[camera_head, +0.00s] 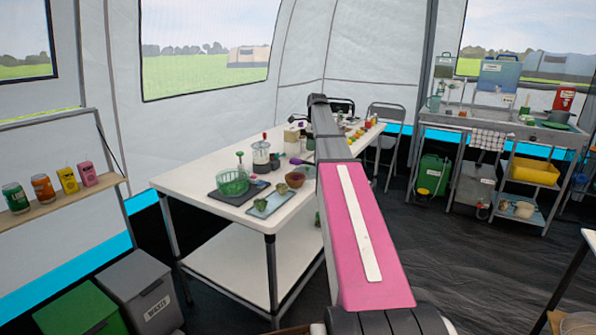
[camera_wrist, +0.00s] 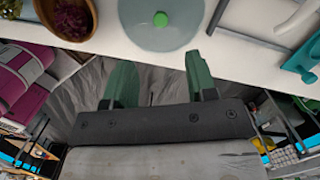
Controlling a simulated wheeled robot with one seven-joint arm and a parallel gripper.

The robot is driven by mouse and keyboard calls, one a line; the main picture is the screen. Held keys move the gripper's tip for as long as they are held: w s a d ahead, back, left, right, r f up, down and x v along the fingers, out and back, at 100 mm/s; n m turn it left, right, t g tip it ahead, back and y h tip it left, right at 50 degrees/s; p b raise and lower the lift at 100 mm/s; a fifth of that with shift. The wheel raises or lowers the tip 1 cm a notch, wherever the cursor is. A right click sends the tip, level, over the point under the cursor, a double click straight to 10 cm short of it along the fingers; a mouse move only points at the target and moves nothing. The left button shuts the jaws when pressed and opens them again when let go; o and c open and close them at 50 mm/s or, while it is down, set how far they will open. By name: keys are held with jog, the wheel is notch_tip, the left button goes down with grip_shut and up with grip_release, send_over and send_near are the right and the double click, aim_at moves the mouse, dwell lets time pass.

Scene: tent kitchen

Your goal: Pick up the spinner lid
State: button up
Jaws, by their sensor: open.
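The spinner lid, a round translucent grey-green disc (camera_wrist: 135,35) with a green knob (camera_wrist: 161,19) at its middle, lies on the white table at the top of the wrist view, close to the table's edge. Its far side is cut off by the frame. My gripper (camera_wrist: 157,63) has two green fingers spread wide with nothing between them. The fingertips point toward the lid's near edge, one to each side of the knob's line; I cannot tell their height above the table. In the head view I cannot make out the lid, and my arm covers part of the table.
A wooden bowl of purple shreds (camera_wrist: 91,22) stands left of the lid. A teal object (camera_wrist: 298,60) lies to the right. In the head view, a green basket (camera_head: 232,184), a tray (camera_head: 271,203) and small bowls (camera_head: 295,180) stand on the white table (camera_head: 190,181).

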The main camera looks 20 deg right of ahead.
aim_at(308, 167)
jog(key=f, duration=0.7)
jog(key=a+f, duration=0.1)
jog(key=f, duration=0.2)
jog(key=shift+w+f, duration=0.2)
jog(key=shift+w, duration=0.1)
grip_shut()
